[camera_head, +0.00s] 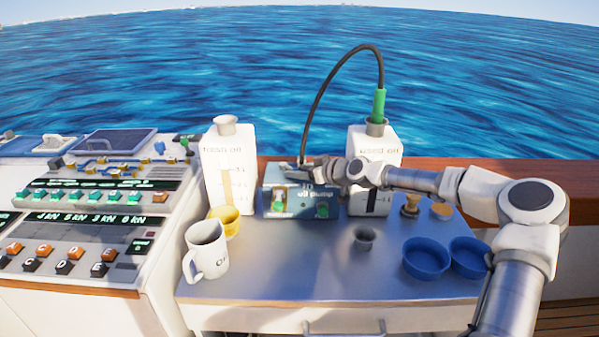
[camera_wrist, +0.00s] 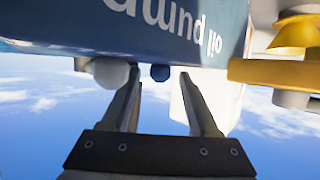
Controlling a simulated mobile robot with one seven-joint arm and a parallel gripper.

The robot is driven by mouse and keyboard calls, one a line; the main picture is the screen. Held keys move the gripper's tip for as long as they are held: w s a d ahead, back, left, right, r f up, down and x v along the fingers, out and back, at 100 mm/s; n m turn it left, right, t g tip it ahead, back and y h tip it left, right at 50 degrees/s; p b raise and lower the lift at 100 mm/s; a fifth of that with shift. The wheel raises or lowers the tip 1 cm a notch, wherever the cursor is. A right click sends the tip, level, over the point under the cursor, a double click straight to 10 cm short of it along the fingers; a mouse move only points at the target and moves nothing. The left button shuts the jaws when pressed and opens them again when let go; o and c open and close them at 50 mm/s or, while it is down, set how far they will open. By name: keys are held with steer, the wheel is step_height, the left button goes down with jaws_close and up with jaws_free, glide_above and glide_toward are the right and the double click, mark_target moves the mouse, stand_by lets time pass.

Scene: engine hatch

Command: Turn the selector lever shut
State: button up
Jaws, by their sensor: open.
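The blue oil pump box (camera_head: 300,205) stands at the back of the steel table, between the two white oil containers. My gripper (camera_head: 297,171) is at the top of the pump and comes in from the right. In the wrist view the pump (camera_wrist: 185,20) appears upside down, and my gripper's open fingers (camera_wrist: 159,72) reach to its edge. A small dark blue knob (camera_wrist: 160,72) shows between the fingertips, apparently untouched. A pale rounded knob (camera_wrist: 110,72) is by the left finger. I cannot tell the selector lever for certain; my gripper covers part of the pump's top.
The fresh oil container (camera_head: 212,180) is left of the pump and the used oil container (camera_head: 385,158) right, with a black hose (camera_head: 310,110) arching between. A white mug (camera_head: 206,250), yellow cup (camera_head: 231,224) and blue bowls (camera_head: 426,258) stand in front.

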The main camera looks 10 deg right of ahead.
steer(key=shift+w+a, duration=0.1)
jaws_close()
stand_by(0.3)
